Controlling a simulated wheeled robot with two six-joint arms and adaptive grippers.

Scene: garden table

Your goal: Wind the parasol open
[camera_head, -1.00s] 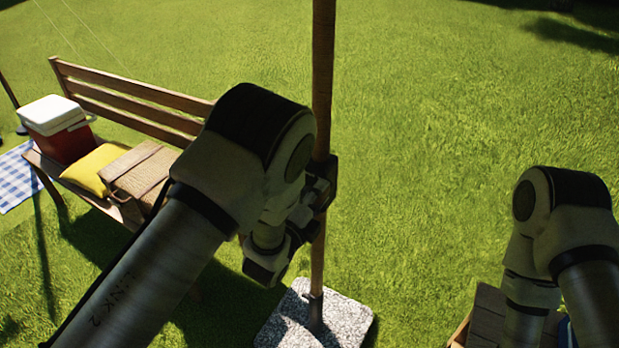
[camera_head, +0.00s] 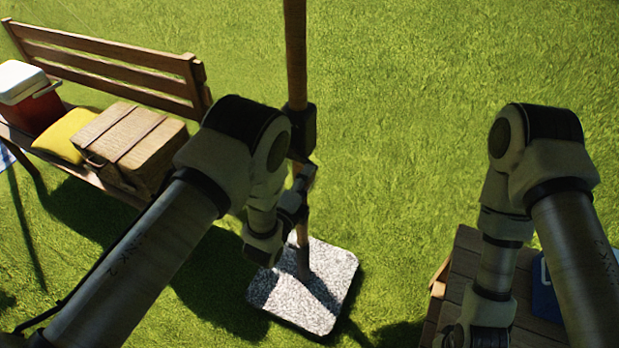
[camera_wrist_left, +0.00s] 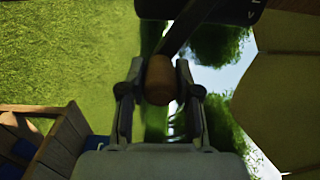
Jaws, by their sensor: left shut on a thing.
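The parasol's wooden pole (camera_head: 296,60) stands upright in a speckled stone base (camera_head: 330,285). A dark crank housing (camera_head: 302,130) is fixed on the pole; its dark underside (camera_wrist_left: 215,8) shows at the top of the left wrist view. A dark crank arm (camera_wrist_left: 188,25) runs down from it to a round wooden knob (camera_wrist_left: 160,82). My left gripper (camera_head: 300,183) is beside the pole just below the housing. In the left wrist view its fingers are shut on the knob from both sides. Pale panels, apparently the parasol's canopy (camera_wrist_left: 290,85), show at right.
A wooden bench (camera_head: 110,70) at left carries a red and white cooler (camera_head: 30,100), a yellow cushion (camera_head: 62,135) and a wicker basket (camera_head: 130,145). A wooden table (camera_head: 465,262) with a blue object (camera_head: 545,290) is at lower right. Open grass lies behind.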

